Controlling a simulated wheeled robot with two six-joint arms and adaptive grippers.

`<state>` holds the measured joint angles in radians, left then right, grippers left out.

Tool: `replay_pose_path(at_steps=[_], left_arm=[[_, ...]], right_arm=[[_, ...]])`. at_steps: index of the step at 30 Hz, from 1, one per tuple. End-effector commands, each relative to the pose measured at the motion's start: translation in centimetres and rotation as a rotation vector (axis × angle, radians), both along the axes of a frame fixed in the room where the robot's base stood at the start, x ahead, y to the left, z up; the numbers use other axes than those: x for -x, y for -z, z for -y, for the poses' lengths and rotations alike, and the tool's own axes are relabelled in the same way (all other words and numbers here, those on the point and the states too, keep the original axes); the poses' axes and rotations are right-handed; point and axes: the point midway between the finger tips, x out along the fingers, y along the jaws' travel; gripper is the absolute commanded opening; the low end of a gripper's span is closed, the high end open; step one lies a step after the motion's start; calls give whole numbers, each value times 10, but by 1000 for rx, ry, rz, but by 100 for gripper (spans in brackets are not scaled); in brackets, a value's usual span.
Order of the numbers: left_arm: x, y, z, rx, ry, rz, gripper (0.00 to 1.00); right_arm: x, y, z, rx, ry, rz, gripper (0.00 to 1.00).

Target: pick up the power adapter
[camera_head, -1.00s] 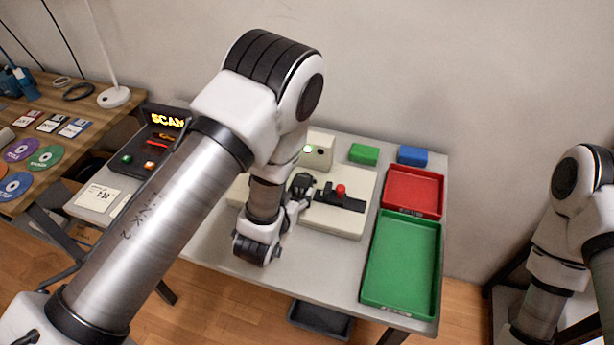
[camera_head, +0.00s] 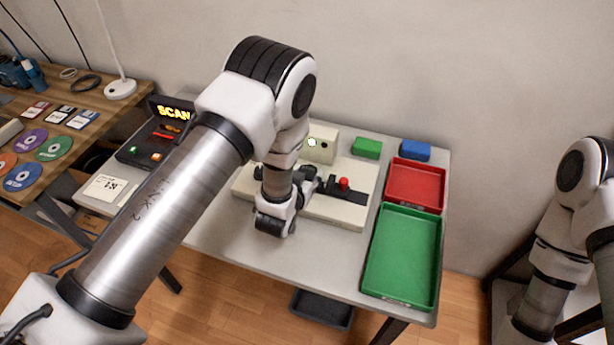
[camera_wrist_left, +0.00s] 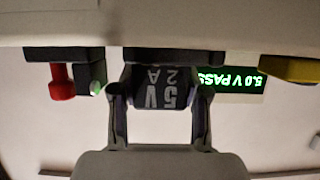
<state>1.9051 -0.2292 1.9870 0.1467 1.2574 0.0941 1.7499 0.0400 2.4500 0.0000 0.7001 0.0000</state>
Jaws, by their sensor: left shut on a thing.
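The power adapter (camera_wrist_left: 162,92) is a black block marked "5V 2A" in the left wrist view. My left gripper (camera_wrist_left: 160,104) is shut on it, one finger on each side. The adapter's far end is at a dark strip on the pale test unit; I cannot tell whether it touches it. In the head view my left gripper (camera_head: 308,183) is over the pale test unit (camera_head: 330,211), and the adapter cannot be made out clearly. My right gripper is out of view; only part of my right arm shows at the right edge.
A red knob (camera_head: 343,183) is right beside the left gripper. A lit display (camera_wrist_left: 230,81) reads "5.0 V PASS". A green tray (camera_head: 402,256) and red tray (camera_head: 415,185) are at the right. Green (camera_head: 367,148) and blue (camera_head: 415,150) blocks stand behind. The table's front middle is clear.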

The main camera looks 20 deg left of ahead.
Motion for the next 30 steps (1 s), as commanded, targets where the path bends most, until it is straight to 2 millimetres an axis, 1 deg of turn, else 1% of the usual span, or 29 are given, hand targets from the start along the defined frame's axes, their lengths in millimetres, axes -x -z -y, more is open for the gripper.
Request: replay_pose_path(at_steps=[2, 5, 8, 13, 17, 20, 25, 28, 29, 30], left_arm=[[1, 1, 0, 0, 0, -4, 4], [1, -3, 0, 0, 0, -4, 4], [1, -11, 0, 0, 0, -2, 4], [0, -34, 0, -2, 1, 1, 4], [26, -34, -8, -1, -1, -6, 4], [52, -35, -16, -1, -2, -7, 4], [103, -39, -33, 1, -3, -9, 4], [131, -47, -41, 1, -4, -10, 4], [135, -54, -42, 2, -2, -9, 4], [138, -57, -43, 4, -1, -9, 4]], right_arm=[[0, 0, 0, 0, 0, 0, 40], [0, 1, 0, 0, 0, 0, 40], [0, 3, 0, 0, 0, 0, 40], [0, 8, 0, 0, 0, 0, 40], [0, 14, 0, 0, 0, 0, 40], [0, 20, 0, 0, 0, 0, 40], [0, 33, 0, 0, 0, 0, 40], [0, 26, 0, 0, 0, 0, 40], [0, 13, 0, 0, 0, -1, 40], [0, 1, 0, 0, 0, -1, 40]])
